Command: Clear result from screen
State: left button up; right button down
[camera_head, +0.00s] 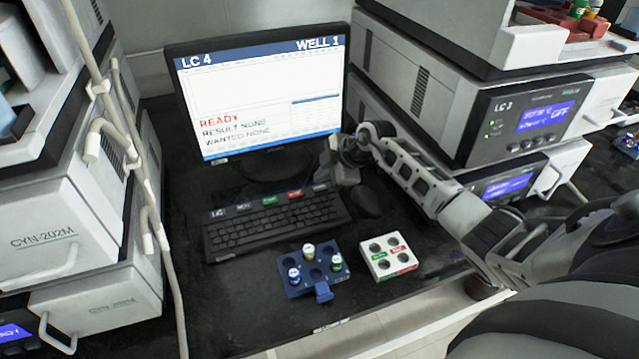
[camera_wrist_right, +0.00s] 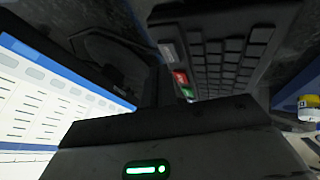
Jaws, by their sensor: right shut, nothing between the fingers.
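The monitor (camera_head: 262,95) stands at the back of the bench. Its screen reads LC 4, WELL 1, READY in red, RESULT NONE and WANTED NONE. The keyboard (camera_head: 275,222) lies in front of it, with a row of label keys along its back edge, including a green key (camera_head: 268,200) and a red key (camera_head: 296,194). The red key also shows in the right wrist view (camera_wrist_right: 181,78). My right gripper (camera_head: 344,174) is shut and empty, near the keyboard's back right corner; whether it touches anything is unclear. My left gripper is out of view.
A black mouse (camera_head: 366,200) lies right of the keyboard. A blue vial rack (camera_head: 314,273) with capped vials and a white block with round holes (camera_head: 389,256) stand in front. Instrument stacks (camera_head: 515,119) flank the bench on both sides. A pale tube hangs at left.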

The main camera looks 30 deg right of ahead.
aim_at(322, 188)
notch_tip(322, 188, up, 3)
jog(key=p, duration=0.3)
jog(key=shift+r, duration=1)
jog(key=shift+f, duration=0.1)
